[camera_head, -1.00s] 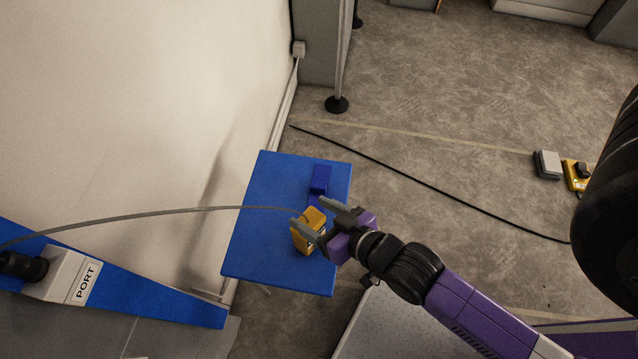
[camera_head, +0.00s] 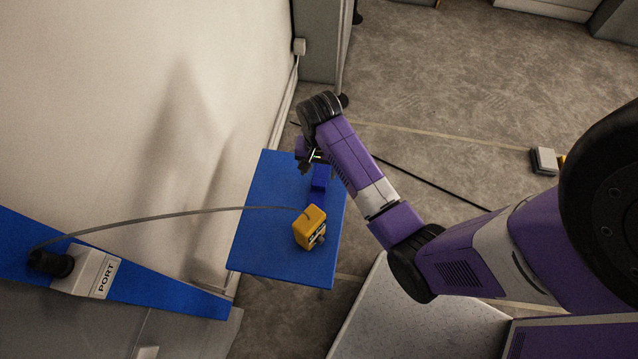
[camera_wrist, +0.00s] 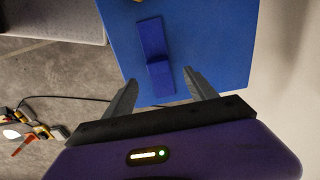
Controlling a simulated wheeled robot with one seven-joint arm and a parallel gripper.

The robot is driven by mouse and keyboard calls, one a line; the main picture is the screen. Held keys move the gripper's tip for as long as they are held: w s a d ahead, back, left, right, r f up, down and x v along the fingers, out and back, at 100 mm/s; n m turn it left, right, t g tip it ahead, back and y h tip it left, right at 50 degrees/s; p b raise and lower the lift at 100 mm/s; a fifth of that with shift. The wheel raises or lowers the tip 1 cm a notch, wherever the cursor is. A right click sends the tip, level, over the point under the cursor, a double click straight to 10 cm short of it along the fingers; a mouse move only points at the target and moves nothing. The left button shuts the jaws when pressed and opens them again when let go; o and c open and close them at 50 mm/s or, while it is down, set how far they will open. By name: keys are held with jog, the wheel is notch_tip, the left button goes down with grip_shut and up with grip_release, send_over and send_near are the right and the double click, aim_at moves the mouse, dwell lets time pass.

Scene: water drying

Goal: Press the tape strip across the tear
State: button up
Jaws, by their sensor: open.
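I cannot make out a tape strip or a tear in either view. My gripper (camera_head: 308,162) is at the far end of the blue table (camera_head: 265,235), above or near a small dark blue piece (camera_head: 320,178). In the wrist view my gripper (camera_wrist: 160,77) is open, with its two grey fingers apart and nothing held. The blue piece (camera_wrist: 151,38) lies ahead between the fingertips, a flat strip with a raised block at its near end. A yellow box (camera_head: 308,228) stands on the table, clear of my gripper. A grey hose (camera_head: 160,214) runs from it.
The hose reaches a grey block marked PORT (camera_head: 90,275) on a blue sloping beam at the left. The pale wall (camera_head: 120,110) is close beside the table. A black cable (camera_head: 430,183) crosses the floor. A grey box (camera_head: 543,160) sits on the floor at the right.

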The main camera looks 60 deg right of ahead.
aim_at(319, 182)
jog(key=shift+s+f, duration=0.15)
jog(key=shift+f, duration=3.75)
jog(key=c, duration=1.3)
jog(key=shift+r, duration=0.15)
